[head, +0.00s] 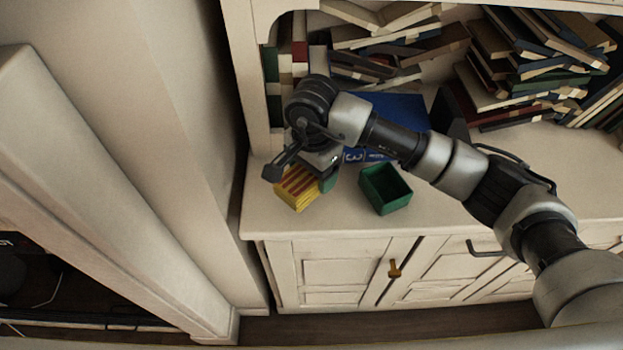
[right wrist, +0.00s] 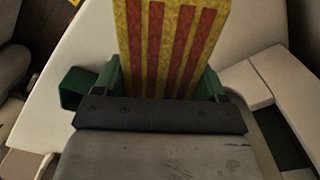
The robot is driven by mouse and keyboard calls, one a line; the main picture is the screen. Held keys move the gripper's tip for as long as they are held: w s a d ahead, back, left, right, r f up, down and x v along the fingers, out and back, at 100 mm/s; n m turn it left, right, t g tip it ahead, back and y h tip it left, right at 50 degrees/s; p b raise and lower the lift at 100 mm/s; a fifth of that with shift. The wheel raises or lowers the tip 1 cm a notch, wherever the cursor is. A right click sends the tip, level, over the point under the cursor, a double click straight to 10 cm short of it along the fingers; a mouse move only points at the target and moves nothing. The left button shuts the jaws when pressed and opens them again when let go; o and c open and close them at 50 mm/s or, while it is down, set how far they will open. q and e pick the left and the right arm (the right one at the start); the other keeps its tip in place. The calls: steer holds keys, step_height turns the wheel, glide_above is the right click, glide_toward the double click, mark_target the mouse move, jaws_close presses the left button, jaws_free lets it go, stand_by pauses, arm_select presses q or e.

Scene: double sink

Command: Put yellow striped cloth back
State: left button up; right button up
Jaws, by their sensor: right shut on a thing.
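The yellow cloth (head: 296,189) with red stripes looks like a flat, stiff rectangle near the left end of the white cabinet top. My right gripper (head: 318,175) is shut on it. In the right wrist view the cloth (right wrist: 170,40) sits between the two green fingers of the gripper (right wrist: 163,77) and sticks out past them. I cannot tell whether the cloth touches the cabinet top. My left gripper is not in view.
An open green box (head: 386,189) stands on the cabinet top (head: 450,205), right of the cloth. A blue item (head: 398,110) lies partly behind my arm. Piled books (head: 520,70) fill the shelf behind. A wall edge (head: 190,150) rises at left.

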mark_target(311, 182)
steer(key=shift+w+a+f, duration=0.1)
steer(key=shift+w+f, duration=0.15)
steer(key=shift+f, duration=0.1)
step_height(311, 182, down, 3)
steer(key=shift+f+p, duration=0.15)
steer(key=shift+p, duration=0.2)
steer(key=shift+f, duration=0.3)
steer(key=o, duration=1)
steer(key=shift+c, duration=0.2)
steer(key=shift+r, duration=0.2)
step_height(311, 182, up, 12)
steer(key=shift+f+b, duration=0.1)
steer(key=shift+b, duration=0.6)
